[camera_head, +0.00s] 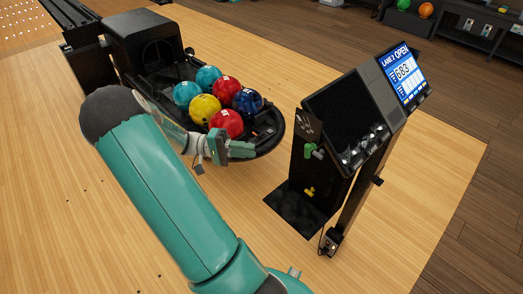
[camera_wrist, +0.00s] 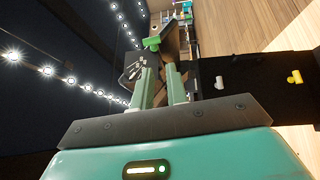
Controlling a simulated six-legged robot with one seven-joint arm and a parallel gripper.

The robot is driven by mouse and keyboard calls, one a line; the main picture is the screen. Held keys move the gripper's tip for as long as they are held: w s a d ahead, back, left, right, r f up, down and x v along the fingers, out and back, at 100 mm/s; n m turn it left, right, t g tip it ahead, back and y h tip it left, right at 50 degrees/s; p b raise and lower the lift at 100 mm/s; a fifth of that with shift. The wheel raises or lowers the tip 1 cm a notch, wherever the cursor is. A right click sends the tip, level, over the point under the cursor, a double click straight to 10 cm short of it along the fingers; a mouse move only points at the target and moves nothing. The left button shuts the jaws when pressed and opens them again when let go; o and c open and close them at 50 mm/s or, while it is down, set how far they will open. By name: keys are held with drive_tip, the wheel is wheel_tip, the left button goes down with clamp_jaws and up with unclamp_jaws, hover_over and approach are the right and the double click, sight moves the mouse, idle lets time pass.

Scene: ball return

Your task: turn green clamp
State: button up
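The green clamp (camera_head: 312,151) sits on the side of the black console stand, near its top. It also shows in the wrist view (camera_wrist: 151,43), beyond my fingertips and slightly left of the gap between them. My gripper (camera_head: 243,149) is in front of the ball tray, to the left of the clamp and apart from it. In the wrist view my gripper (camera_wrist: 160,72) has its two pale green fingers spread, with nothing held between them.
The console stand (camera_head: 340,185) has a yellow clamp (camera_head: 309,191) lower down. A black ball tray (camera_head: 270,136) holding several coloured balls lies behind my gripper. A lane screen (camera_head: 404,74) tops the console. Wooden floor (camera_head: 80,200) is open at left.

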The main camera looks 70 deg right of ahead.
drive_tip(key=o, duration=0.3)
drive_tip(key=shift+a+n, duration=0.1)
drive_tip(key=shift+n, duration=0.5)
drive_tip(key=shift+o, duration=0.5)
drive_tip(key=n, duration=0.2)
drive_tip(key=s+a+n+h, duration=0.1)
drive_tip(key=n, duration=0.2)
drive_tip(key=s+a+n, duration=0.1)
drive_tip(key=n, duration=0.2)
drive_tip(key=shift+s+r+t+h, duration=0.1)
drive_tip(key=shift+r+t+h, duration=0.15)
drive_tip(key=shift+t+h, duration=0.15)
drive_tip(key=n+t+h, duration=0.3)
drive_tip(key=n+h, duration=0.1)
drive_tip(key=n, duration=1)
approach(310, 150)
drive_tip(key=f+x, duration=0.1)
drive_tip(key=x, duration=0.6)
drive_tip(key=shift+d+f, duration=0.15)
drive_tip(key=shift+d, duration=0.2)
clamp_jaws()
